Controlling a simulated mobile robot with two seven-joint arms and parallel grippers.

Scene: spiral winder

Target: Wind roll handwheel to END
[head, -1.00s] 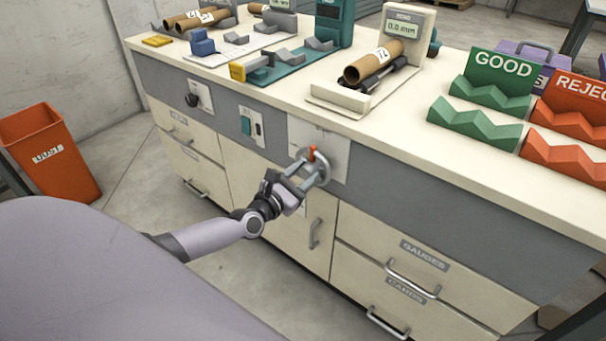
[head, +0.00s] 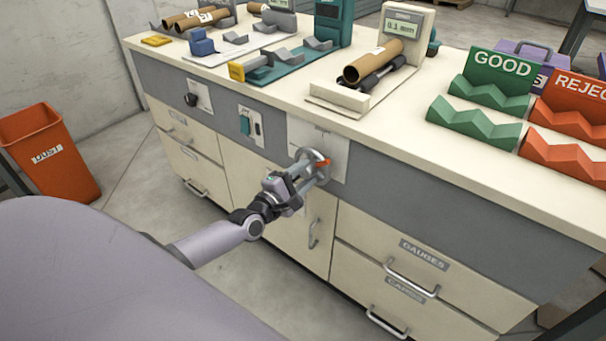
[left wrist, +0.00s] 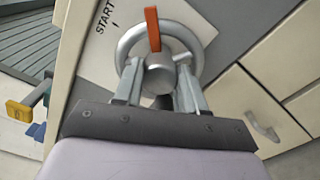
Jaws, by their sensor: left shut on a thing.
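The roll handwheel (head: 318,168) is a grey wheel with an orange mark on its rim, mounted on a pale plate (head: 336,152) on the bench front. In the left wrist view the handwheel (left wrist: 183,30) fills the top middle, with the orange pointer (left wrist: 152,28) upright. The word START shows on the plate beside it; END is not visible. My left gripper (head: 300,172) is shut on the handwheel, and its fingers (left wrist: 160,90) sit either side of the round hub in the left wrist view. My right gripper is not in view.
A cardboard tube (head: 373,62) lies on the winder cradle, beside a display (head: 403,27) reading about 0.1 mm. Green GOOD (head: 475,122) and orange REJECT (head: 565,155) racks stand at right. Drawer handles (head: 412,280) stick out below. An orange bin (head: 50,150) stands on the floor at left.

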